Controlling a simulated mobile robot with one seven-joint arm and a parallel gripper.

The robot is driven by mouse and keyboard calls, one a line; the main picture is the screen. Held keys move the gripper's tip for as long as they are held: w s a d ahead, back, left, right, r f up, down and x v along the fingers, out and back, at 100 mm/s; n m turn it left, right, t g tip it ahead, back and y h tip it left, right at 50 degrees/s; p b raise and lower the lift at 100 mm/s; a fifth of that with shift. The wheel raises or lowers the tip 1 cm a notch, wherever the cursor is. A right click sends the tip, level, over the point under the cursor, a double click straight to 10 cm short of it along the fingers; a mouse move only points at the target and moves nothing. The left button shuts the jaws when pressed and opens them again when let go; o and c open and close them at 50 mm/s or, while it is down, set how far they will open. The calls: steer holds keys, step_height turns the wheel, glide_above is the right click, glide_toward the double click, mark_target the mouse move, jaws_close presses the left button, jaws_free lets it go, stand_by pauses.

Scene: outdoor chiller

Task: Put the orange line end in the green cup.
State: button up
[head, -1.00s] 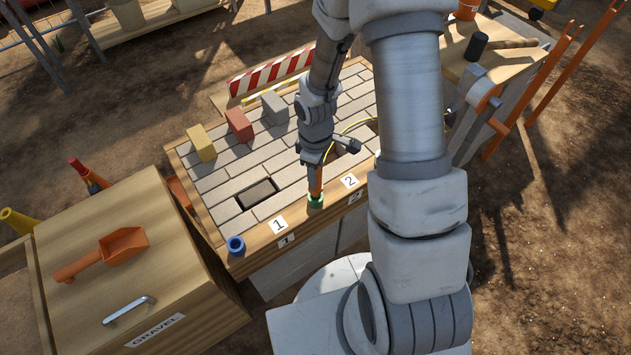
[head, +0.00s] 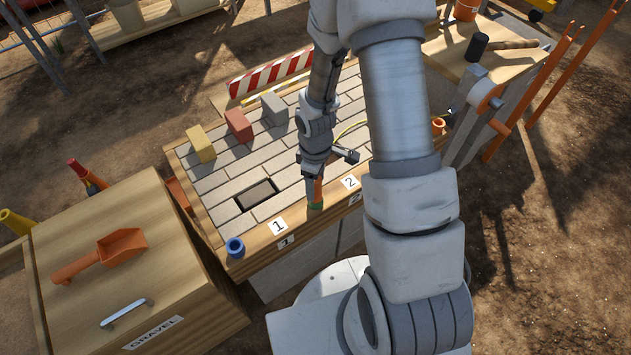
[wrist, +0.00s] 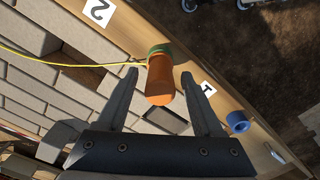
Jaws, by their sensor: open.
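The orange line end (wrist: 160,85) stands at the green cup (wrist: 158,49) on the bench's front edge, its lower end appearing to sit inside the rim. In the head view the orange line end (head: 318,188) shows just above the green cup (head: 315,206), partly hidden by my gripper (head: 318,172). In the wrist view my gripper (wrist: 159,74) is open, one finger on each side of the orange line end, with gaps visible. A yellow line (wrist: 65,62) runs from near the cup across the paving.
A blue cup (head: 235,246) stands left along the same edge, and an orange cup (head: 438,126) stands to the right. Yellow, red and grey blocks (head: 238,125) stand at the back of the paved bench. A gravel box (head: 160,290) with an orange scoop (head: 110,250) is at left.

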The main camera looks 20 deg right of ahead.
steer(key=shift+r, duration=0.15)
steer(key=s+d+r+m+t+h+p, duration=0.1)
steer(key=s+r+m+t+p, duration=0.2)
steer(key=r, duration=2.4)
steer(key=s+a+r+m+t+y, duration=0.1)
steer(key=s+r+m+t, duration=0.1)
steer(key=s+r+m, duration=0.5)
steer(key=s+r, duration=0.3)
steer(key=r, duration=0.1)
steer(key=shift+s+r+t, duration=0.15)
steer(key=shift+s+t, duration=0.15)
steer(key=shift+s, duration=0.1)
